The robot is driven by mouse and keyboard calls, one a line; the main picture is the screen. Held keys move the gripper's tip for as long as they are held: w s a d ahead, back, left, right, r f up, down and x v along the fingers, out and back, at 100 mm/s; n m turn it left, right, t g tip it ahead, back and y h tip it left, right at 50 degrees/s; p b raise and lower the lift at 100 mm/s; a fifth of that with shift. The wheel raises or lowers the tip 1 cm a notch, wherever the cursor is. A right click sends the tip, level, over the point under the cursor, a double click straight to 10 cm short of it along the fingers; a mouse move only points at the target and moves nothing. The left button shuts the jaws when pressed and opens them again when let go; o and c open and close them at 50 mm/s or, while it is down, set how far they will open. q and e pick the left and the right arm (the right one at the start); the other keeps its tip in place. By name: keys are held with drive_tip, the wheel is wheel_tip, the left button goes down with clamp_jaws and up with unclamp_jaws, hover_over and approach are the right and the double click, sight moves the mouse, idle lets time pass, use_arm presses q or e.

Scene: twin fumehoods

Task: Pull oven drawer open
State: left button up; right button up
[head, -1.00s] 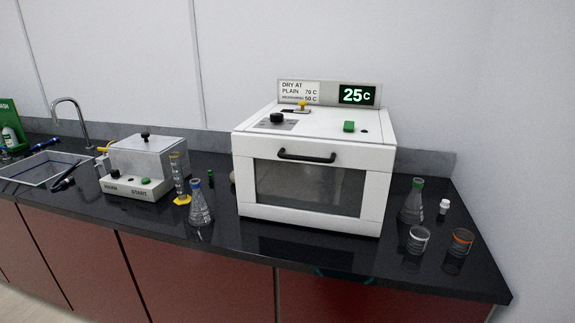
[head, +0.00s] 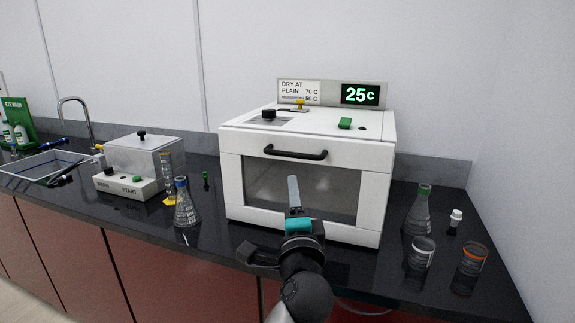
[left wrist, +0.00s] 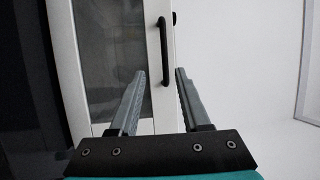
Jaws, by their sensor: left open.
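The white oven (head: 233,180) stands on the black counter, its drawer front shut, with a dark window (head: 335,187). A black bar handle (head: 296,152) runs across the top of the front. My left gripper (head: 293,190) is in front of the window, below the handle in the picture, with its fingers pointing toward the oven. In the left wrist view the two grey fingers (left wrist: 157,95) are apart with nothing between them. The handle (left wrist: 163,50) shows beyond the fingertips, between their lines and apart from them. My right gripper is not in view.
Right of the oven on the counter stand a green-topped flask (head: 417,212), a white-capped vial (head: 455,220) and two beakers (head: 422,254) (head: 472,258). A blue-topped flask (head: 186,206), a yellow-based cylinder (head: 168,180) and a clear-lidded bath (head: 125,185) stand left.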

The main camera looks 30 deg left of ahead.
sight(288, 156)
use_arm(q)
drive_tip(key=x, duration=1)
drive_tip(key=r+x, duration=0.1)
drive_tip(key=x, duration=0.4)
drive_tip(key=shift+a+b, duration=0.15)
drive_tip(key=shift+b, duration=0.2)
clamp_jaws()
drive_tip(key=shift+f, duration=0.1)
idle(0.7)
